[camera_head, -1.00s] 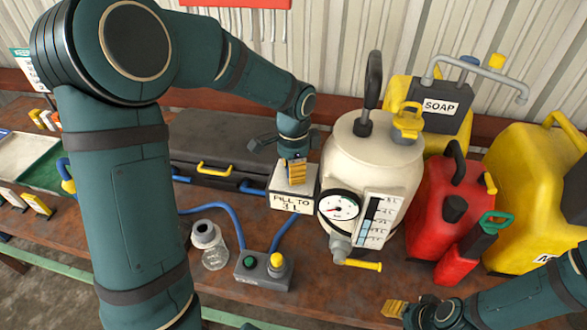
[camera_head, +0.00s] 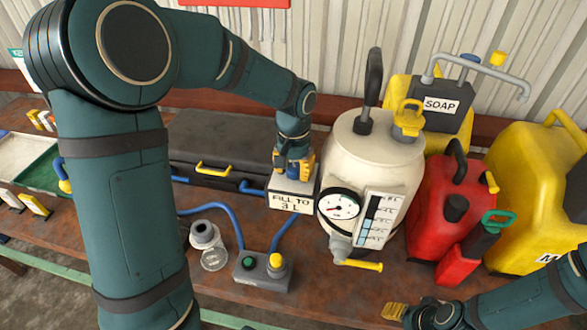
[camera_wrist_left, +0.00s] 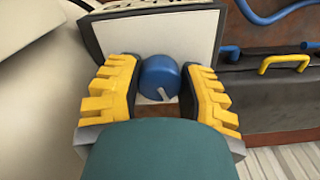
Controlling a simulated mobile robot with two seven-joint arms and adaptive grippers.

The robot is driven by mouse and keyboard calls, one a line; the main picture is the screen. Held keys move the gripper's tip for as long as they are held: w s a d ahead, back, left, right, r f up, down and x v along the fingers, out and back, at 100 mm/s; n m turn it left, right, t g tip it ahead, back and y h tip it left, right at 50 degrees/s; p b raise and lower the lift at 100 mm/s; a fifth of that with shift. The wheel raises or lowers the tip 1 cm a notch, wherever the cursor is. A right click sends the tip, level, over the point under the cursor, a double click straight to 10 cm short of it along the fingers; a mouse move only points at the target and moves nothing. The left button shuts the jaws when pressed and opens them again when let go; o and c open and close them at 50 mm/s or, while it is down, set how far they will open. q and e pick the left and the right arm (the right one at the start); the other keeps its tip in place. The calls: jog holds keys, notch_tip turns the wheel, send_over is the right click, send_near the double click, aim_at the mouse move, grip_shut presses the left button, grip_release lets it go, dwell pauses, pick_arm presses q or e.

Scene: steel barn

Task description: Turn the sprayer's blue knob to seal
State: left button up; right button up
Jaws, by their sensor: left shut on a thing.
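The cream sprayer tank (camera_head: 362,165) stands upright on the bench, with a round gauge (camera_head: 340,204) and a level scale on its front. My left gripper (camera_head: 293,166) is beside the tank, just above the white "FILL TO 3 L" sign (camera_head: 290,203). The gripper hides most of the knob in the head view. My right gripper (camera_head: 396,312) is at the bottom edge; its opening cannot be made out.
A red can (camera_head: 425,205), yellow cans and a grey "SOAP" can (camera_head: 440,110) crowd the right. A grey case (camera_head: 220,145) lies behind. A clear jar (camera_head: 208,247) and a button box (camera_head: 262,271) with blue hoses stand in front. A yellow-handled tap (camera_head: 358,264) sticks out.

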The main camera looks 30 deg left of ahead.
pick_arm(q)
jog(key=shift+f+n, duration=0.1)
jog(key=shift+n, duration=1.4)
jog(key=o, duration=1.2)
